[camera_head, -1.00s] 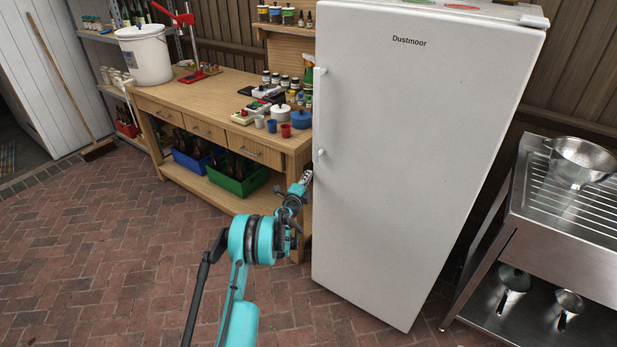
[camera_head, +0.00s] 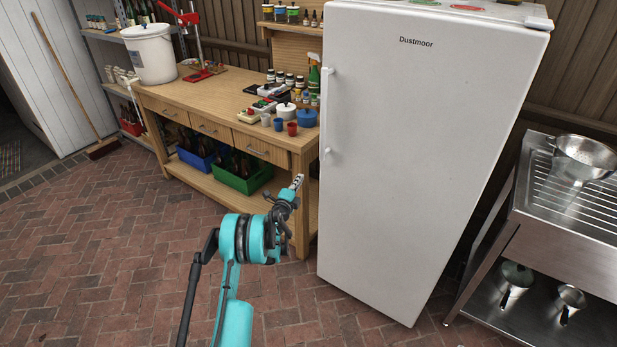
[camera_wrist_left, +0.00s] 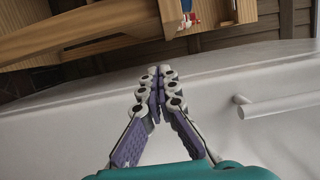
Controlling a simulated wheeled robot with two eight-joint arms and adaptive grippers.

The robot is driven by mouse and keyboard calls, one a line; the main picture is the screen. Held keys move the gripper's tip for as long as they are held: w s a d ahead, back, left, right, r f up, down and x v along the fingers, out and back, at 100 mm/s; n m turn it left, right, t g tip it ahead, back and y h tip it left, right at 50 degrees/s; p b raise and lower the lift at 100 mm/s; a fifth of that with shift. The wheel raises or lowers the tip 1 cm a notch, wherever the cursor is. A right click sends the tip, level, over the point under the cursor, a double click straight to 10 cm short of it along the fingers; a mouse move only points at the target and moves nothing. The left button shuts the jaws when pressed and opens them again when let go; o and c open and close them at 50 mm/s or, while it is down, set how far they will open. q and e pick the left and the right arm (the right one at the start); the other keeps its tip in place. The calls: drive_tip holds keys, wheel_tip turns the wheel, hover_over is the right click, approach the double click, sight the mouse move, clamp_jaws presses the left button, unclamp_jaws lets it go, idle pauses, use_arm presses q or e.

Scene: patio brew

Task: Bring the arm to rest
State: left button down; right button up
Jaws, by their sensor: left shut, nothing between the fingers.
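My left arm is teal and dark grey and comes up from the bottom of the head view. My left gripper (camera_head: 297,182) is in front of the workbench's right end, left of the white fridge (camera_head: 415,150). In the left wrist view my left gripper (camera_wrist_left: 160,75) has its fingertips together with nothing between them. The fridge's white surface and a handle (camera_wrist_left: 275,106) show beside the fingers there. My right gripper is in neither view.
The wooden workbench (camera_head: 180,97) carries cups, jars, a white bucket (camera_head: 149,55) and a red capping tool (camera_head: 197,40). Blue and green crates (camera_head: 243,180) stand on its lower shelf. A steel sink unit (camera_head: 508,240) stands at right. The brick floor (camera_head: 90,250) at left is clear.

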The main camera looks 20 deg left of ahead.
use_arm(q)
drive_tip(key=s+a+p, duration=0.1)
drive_tip(key=s+a, duration=0.2)
drive_tip(key=a, duration=0.1)
drive_tip(key=shift+s+a+r, duration=0.3)
drive_tip(key=shift+s+a, duration=0.05)
drive_tip(key=shift+s, duration=0.05)
